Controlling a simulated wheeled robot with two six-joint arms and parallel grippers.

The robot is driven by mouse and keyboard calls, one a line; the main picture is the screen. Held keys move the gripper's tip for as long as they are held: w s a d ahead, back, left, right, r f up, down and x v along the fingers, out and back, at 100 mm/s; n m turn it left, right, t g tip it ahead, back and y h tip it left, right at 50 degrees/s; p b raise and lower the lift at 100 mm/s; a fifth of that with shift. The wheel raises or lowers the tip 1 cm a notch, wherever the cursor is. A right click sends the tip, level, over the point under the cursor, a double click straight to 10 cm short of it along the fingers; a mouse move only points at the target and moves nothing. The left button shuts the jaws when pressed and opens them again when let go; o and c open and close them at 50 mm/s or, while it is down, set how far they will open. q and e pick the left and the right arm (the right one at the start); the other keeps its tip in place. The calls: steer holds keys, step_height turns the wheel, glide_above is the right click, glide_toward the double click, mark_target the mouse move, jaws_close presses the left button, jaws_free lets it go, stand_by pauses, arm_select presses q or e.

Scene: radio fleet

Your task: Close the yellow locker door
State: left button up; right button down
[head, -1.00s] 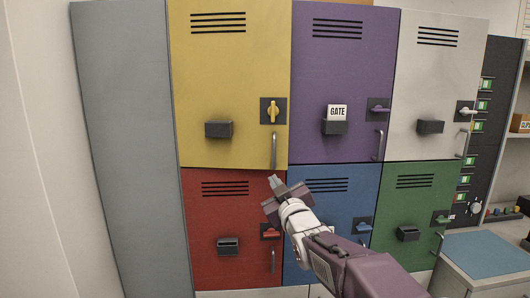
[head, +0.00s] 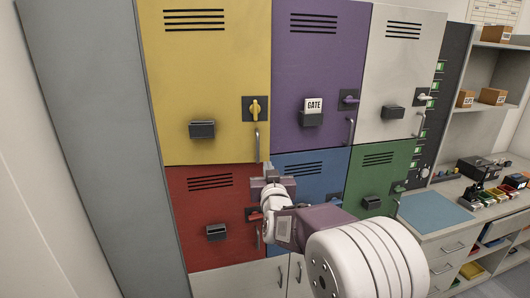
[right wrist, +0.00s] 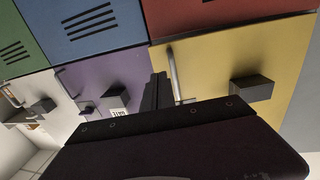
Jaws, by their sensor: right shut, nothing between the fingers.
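The yellow locker door (head: 205,85) is at the upper left of the locker bank in the head view. It looks flush or nearly flush with its neighbours; I cannot tell whether a small gap is left. Its yellow latch (head: 255,109) stands upright, and its grey bar handle (head: 257,140) is below that. My right gripper (head: 267,168) is shut and empty, just below and right of the handle, near the door's lower right corner. The right wrist view shows the yellow door (right wrist: 222,60) upside down, with the shut fingers (right wrist: 160,90) beside the handle (right wrist: 172,72). Contact is unclear.
Purple (head: 320,60), white (head: 400,60), red (head: 208,235), blue (head: 305,185) and green (head: 380,175) locker doors surround it. A grey panel (head: 95,140) stands at left. A counter with a blue mat (head: 432,212) and shelves with boxes are at right.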

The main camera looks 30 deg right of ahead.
mark_target(266, 152)
steer(key=p+x, duration=0.1)
steer(key=x, duration=0.2)
steer(key=d+p+x, duration=0.1)
steer(key=p+x, duration=0.1)
steer(key=x, duration=0.1)
steer(key=shift+w+d+r, duration=0.15)
steer(key=shift+w+d+p, duration=0.1)
steer(key=shift+w+p, duration=0.3)
steer(key=shift+w, duration=0.35)
